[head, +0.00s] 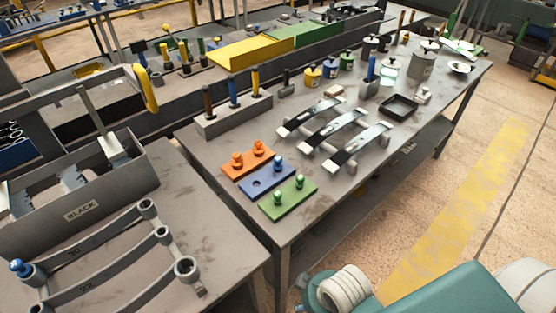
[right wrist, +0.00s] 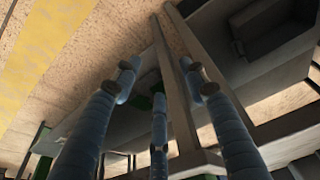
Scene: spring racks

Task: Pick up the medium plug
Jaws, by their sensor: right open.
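Three colored boards hold plugs in the head view. The orange board (head: 243,173) carries two orange plugs (head: 258,149). The blue board (head: 262,186) carries one blue plug (head: 278,164) at its right and shows an empty hole at its left. The green board (head: 288,205) carries two green plugs (head: 299,182). Another blue plug (head: 20,268) sits in the left socket of the grey rack at front left. Which plug is the medium one I cannot tell. My right gripper (right wrist: 160,75) is open and empty in the right wrist view, away from the plugs. My left gripper is out of view.
The rack's bars (head: 88,240) carry numbers and ring ends. Curved metal strips (head: 335,130) lie beyond the boards. A block with screwdriver-like handles (head: 233,120) and a black tray (head: 399,107) stand nearby. Bare tabletop (head: 204,197) lies left of the boards.

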